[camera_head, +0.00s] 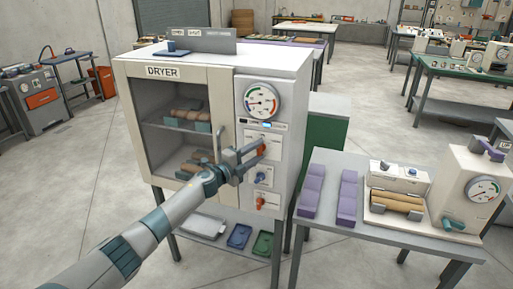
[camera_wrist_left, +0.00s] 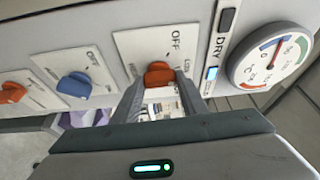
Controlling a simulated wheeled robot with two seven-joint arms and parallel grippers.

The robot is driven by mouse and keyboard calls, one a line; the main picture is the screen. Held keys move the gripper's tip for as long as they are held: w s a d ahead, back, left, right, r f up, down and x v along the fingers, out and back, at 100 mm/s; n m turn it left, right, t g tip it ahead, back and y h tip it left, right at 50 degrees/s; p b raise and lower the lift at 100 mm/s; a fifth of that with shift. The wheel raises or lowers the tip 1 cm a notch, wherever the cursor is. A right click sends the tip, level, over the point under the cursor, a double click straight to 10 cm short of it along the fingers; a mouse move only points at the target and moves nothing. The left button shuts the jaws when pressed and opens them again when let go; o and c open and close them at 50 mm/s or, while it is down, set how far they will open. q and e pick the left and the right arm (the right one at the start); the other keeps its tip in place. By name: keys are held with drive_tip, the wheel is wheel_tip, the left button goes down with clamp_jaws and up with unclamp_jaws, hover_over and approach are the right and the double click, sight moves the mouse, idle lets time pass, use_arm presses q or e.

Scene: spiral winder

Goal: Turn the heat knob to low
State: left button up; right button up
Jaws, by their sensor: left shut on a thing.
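The dryer (camera_head: 180,72) is a white cabinet with a glass door and a control panel on its right side. Its top orange knob (camera_head: 262,149) sits below the round gauge; in the left wrist view the same knob (camera_wrist_left: 158,75) is on a white plate with "OFF" and another, partly readable word. My left gripper (camera_head: 257,152) reaches in from the left and is shut on this orange knob, one finger on each side. The plate's lower part is hidden by the fingers. Which label the knob points to is unclear. My right gripper is not in view.
A blue knob (camera_head: 260,177) and a lower orange knob (camera_head: 261,202) are below on the panel. The door handle (camera_head: 219,143) stands out near my left wrist. A grey table (camera_head: 345,228) with purple blocks (camera_head: 347,199) and a winder machine (camera_head: 472,190) is at the right.

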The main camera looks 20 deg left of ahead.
use_arm(q)
drive_tip(key=shift+f+m, duration=0.1)
drive_tip(key=shift+m, duration=0.2)
drive_tip(key=o, duration=1)
drive_tip(key=shift+o, duration=0.2)
drive_tip(key=shift+s+a, duration=0.1)
drive_tip(key=shift+s, duration=0.05)
drive_tip(key=shift+s+a, duration=0.2)
drive_tip(key=shift+s, duration=0.2)
drive_tip(key=b+v, duration=0.4)
drive_tip(key=v, duration=1.2)
drive_tip(key=shift+s, duration=0.1)
